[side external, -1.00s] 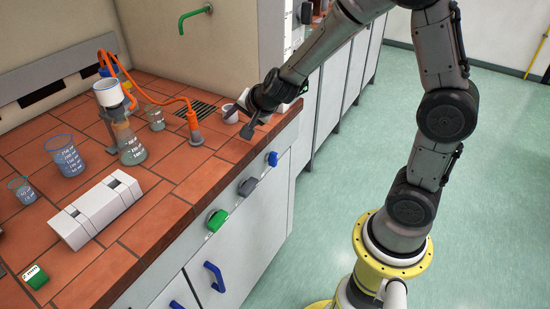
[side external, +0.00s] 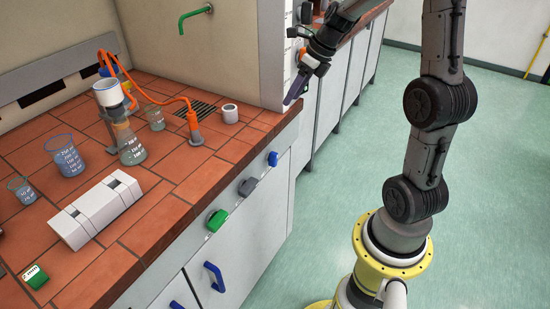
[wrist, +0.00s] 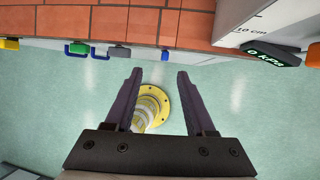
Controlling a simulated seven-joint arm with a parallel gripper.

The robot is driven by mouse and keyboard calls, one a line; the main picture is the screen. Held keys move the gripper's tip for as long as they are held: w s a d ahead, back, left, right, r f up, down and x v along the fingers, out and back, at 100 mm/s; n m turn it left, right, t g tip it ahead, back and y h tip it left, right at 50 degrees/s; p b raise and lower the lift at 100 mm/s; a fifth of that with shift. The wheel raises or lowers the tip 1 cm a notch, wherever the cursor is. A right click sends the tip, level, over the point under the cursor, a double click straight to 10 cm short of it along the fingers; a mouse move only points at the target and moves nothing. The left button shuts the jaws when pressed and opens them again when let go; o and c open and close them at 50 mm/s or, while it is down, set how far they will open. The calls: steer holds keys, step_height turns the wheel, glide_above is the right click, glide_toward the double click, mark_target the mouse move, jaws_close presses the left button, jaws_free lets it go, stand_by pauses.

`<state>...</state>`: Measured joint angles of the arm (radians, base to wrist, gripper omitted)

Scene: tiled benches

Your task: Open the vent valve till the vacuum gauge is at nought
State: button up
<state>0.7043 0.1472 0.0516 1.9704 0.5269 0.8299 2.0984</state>
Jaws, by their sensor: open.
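On the bench, an orange hose (side external: 152,104) runs from the filter funnel (side external: 107,93) and flask (side external: 132,150) to an orange fitting (side external: 193,128). The bench front carries a green knob (side external: 217,220), a grey one (side external: 247,187) and a blue one (side external: 273,158); I cannot tell which is the vent valve. My gripper (side external: 289,101) is open and empty beside the white panel at the bench's far end. In the wrist view its fingers (wrist: 160,73) point towards the bench edge, apart from it.
A white pot (side external: 230,113) stands near the far bench corner. A white box (side external: 97,208), beakers (side external: 65,156) and a small green device (side external: 36,276) stand nearer. A blue handle (side external: 213,277) juts from the cupboard. The floor (side external: 490,200) to the right is clear.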

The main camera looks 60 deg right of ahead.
glide_toward(277, 154)
steer(key=x, duration=1.1)
steer(key=shift+a+f, duration=0.1)
steer(key=shift+f, duration=0.3)
steer(key=shift+c, duration=0.3)
jaws_close()
